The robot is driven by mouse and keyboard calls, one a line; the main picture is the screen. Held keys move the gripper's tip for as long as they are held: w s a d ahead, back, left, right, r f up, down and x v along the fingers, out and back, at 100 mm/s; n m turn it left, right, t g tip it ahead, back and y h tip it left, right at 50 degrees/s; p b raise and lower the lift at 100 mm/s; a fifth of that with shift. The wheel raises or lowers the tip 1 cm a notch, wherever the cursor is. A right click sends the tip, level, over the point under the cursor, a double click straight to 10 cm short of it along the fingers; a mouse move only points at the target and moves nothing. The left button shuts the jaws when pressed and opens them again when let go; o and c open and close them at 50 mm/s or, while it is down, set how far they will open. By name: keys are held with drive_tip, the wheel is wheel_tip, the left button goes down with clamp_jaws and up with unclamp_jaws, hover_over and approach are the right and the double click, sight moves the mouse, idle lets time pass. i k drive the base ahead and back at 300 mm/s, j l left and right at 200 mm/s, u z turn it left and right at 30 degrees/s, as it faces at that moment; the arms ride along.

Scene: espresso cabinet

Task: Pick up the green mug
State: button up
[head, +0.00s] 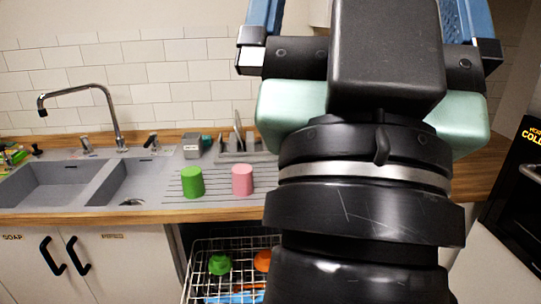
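A green mug (192,183) stands on the ribbed drainboard right of the sink, and its handle cannot be made out. Another green item (220,263), perhaps an upturned cup, sits in the wire rack below the counter. My gripper (370,12) is raised large in the foreground, right of the green mug and apart from it. Its two blue fingers stand wide apart, with the tips cut off by the top edge. No held object shows, though the dark hand body hides part of the space between them.
A pink mug (242,180) stands just right of the green mug. Behind are a grey dish rack (245,152) and a small grey box (192,146). The pulled-out wire rack (205,290) also holds an orange item (262,261). The faucet (105,105) rises at left.

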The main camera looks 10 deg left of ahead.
sight(193, 185)
drive_tip(key=i+u, duration=0.15)
drive_tip(key=u, duration=0.25)
drive_tip(key=i+u, duration=0.1)
drive_tip(key=u, duration=0.3)
drive_tip(key=i+u, duration=0.15)
drive_tip(key=u, duration=0.25)
drive_tip(key=i+l+u, duration=0.45)
drive_tip(key=i+l, duration=0.8)
drive_tip(key=i+j, duration=0.05)
drive_tip(key=i, duration=0.05)
